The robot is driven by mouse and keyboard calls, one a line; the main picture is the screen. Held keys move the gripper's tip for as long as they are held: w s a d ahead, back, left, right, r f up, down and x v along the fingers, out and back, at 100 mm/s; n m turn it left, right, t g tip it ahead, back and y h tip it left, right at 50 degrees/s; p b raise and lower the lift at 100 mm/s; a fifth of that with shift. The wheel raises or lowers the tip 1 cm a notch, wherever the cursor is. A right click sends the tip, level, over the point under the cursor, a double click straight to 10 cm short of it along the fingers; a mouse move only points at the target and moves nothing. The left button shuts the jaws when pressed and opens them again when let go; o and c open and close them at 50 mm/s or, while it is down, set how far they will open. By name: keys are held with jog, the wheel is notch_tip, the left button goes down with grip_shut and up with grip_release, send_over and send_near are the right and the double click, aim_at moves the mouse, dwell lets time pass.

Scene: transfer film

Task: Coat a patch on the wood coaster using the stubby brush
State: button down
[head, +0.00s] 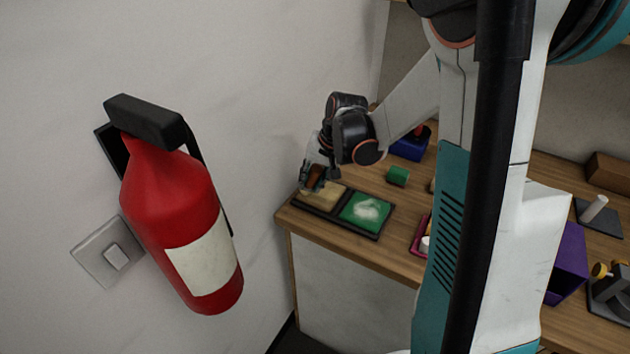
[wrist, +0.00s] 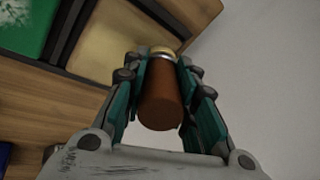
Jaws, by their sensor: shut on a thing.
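My gripper (head: 312,178) is shut on the stubby brush (wrist: 160,100), whose thick brown handle and metal collar show between the fingers in the wrist view. The brush's bristle end points away from the wrist camera, toward the tan square, and only a pale bit of it shows. The tan, wood-coloured square (head: 326,195), which looks like the wood coaster, lies in the left half of a dark two-part tray (head: 345,214). My gripper is over its left back part. Whether the bristles touch the square I cannot tell.
A green panel (head: 366,211) with a white smear fills the tray's right half. A green cylinder (head: 398,176) and a blue block (head: 410,148) stand behind it. The wall and a red fire extinguisher (head: 180,225) are at the left. My arm hides part of the counter.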

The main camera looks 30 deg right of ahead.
jog(key=shift+w+a, duration=0.45)
jog(key=shift+w, duration=0.2)
notch_tip(320, 180, up, 4)
jog(key=shift+s+f+p, duration=0.15)
jog(key=shift+p, duration=0.85)
jog(key=shift+w+r+p, duration=0.2)
jog(key=shift+r+p, duration=0.3)
jog(key=shift+r, duration=0.1)
jog(key=shift+s+r+p, duration=0.15)
jog(key=shift+r+p, duration=0.9)
jog(key=shift+r, duration=0.6)
